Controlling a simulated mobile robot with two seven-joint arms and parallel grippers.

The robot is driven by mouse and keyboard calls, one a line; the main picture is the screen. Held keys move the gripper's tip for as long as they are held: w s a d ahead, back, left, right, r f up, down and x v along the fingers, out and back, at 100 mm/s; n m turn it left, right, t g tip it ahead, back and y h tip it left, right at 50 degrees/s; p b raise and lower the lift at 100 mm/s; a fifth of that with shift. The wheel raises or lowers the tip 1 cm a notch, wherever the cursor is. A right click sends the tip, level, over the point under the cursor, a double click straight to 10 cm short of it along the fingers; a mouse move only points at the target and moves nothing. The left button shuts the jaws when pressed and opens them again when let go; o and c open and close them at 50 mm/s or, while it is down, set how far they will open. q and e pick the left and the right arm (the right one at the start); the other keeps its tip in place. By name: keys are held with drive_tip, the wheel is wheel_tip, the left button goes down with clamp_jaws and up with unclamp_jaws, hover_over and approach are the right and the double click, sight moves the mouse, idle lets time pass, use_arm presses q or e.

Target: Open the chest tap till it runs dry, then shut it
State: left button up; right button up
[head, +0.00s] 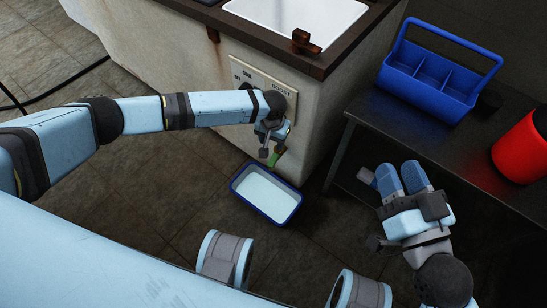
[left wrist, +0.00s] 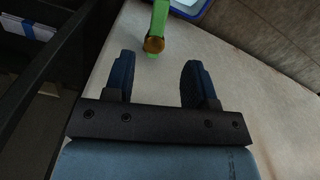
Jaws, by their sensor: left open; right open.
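The chest (head: 215,60) is a cream, rust-stained box with a dark rim. Its tap has a green lever (head: 277,157) low on the front, partly hidden by my left gripper (head: 266,141). In the left wrist view the green lever (left wrist: 160,18) ends at a brass round part (left wrist: 154,44). It lies just beyond the fingertips of my open left gripper (left wrist: 155,66), near the middle of the gap and apart from both fingers. A blue tray (head: 254,208) with a pale, flat surface inside stands on the floor below the tap. My right gripper (head: 402,171) is open and empty.
A dark bench (head: 420,140) at the right holds a blue divided caddy (head: 425,98) and a red container (head: 524,150). A brown latch-like part (head: 306,42) sits on the chest's rim. A black cable (head: 60,86) lies on the left floor. Tiled floor around the tray is clear.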

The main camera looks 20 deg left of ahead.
sight(273, 160)
use_arm(q)
wheel_tip(273, 160, down, 10)
drive_tip(key=b, duration=0.4)
drive_tip(key=shift+f+b, duration=0.25)
drive_tip(key=shift+b, duration=0.05)
drive_tip(key=shift+f, duration=0.6)
use_arm(e)
drive_tip(key=shift+n+g, duration=0.8)
drive_tip(key=shift+g, duration=0.1)
drive_tip(key=shift+w+f, duration=0.25)
drive_tip(key=shift+f, duration=1.25)
drive_tip(key=shift+w+f, duration=0.2)
drive_tip(key=shift+f, duration=1.25)
use_arm(q)
drive_tip(key=shift+c, duration=0.2)
clamp_jaws()
use_arm(e)
drive_tip(key=shift+r, duration=0.1)
